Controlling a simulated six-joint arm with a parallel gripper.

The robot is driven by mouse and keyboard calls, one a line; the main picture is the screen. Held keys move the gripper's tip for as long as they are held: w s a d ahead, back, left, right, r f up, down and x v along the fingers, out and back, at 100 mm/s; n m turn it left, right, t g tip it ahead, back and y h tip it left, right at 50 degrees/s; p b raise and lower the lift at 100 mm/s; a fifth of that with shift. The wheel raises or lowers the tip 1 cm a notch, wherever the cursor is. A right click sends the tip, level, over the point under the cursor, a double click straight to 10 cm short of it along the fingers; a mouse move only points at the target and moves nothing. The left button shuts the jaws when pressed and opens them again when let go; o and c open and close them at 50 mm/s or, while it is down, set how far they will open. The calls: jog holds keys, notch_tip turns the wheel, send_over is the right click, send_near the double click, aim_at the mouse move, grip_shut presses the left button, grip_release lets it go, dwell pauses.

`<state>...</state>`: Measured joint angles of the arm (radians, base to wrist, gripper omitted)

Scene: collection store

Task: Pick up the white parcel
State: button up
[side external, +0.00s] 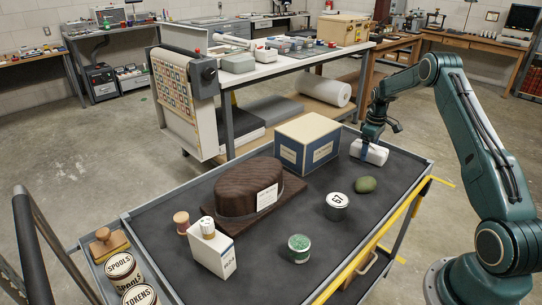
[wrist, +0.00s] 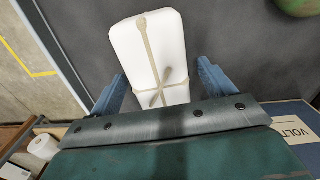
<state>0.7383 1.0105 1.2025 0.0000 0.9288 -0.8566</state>
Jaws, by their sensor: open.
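The white parcel (side external: 369,151) lies on the dark top of the cart (side external: 262,257), near its far right corner. In the wrist view the parcel (wrist: 150,48) is a white rounded block tied with pale string, lying lengthwise away from my gripper. My gripper (side external: 373,139) is directly over the parcel in the side view. In the wrist view its two blue fingers (wrist: 161,82) are open, one on each side of the parcel's near end, with gaps visible. The near end of the parcel is hidden behind my gripper body. I cannot tell how far the fingertips reach down.
A blue and cream box (side external: 322,152) stands just left of the parcel. A green stone-like lump (side external: 365,184) lies in front of it, and a grey lidded tin (side external: 337,206) farther forward. A brown hat-like form (side external: 247,187) fills the cart's middle. The cart has a raised rim.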

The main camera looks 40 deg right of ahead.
jog(key=shift+r, duration=0.1)
jog(key=c, duration=1.4)
jog(key=shift+o, duration=0.2)
notch_tip(320, 180, up, 20)
